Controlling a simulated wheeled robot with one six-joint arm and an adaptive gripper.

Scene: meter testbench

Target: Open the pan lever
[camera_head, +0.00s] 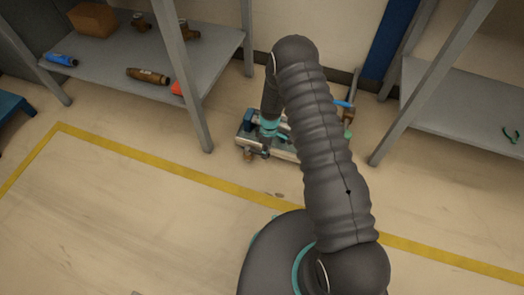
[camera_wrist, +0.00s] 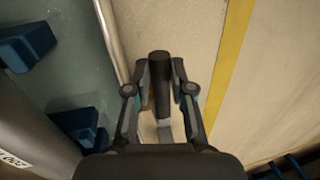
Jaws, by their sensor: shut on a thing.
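In the wrist view, my gripper (camera_wrist: 160,92) is shut on a dark, round-ended handle, which I take for the pan lever (camera_wrist: 159,62). The lever stands between the two fingers, and its end shows between the fingertips. Its lower part is partly hidden by the gripper. In the head view, the meter testbench (camera_head: 243,143) sits on the floor by the wall. My arm covers much of it, and the lever and fingers cannot be made out there.
Blue parts (camera_wrist: 28,44) and a metal rail (camera_wrist: 111,38) lie left of my gripper in the wrist view. Shelves stand on the left (camera_head: 108,62) and right (camera_head: 455,105). A blue-handled valve (camera_head: 343,103) is right of my arm. The floor in front is clear, crossed by a yellow line (camera_head: 140,156).

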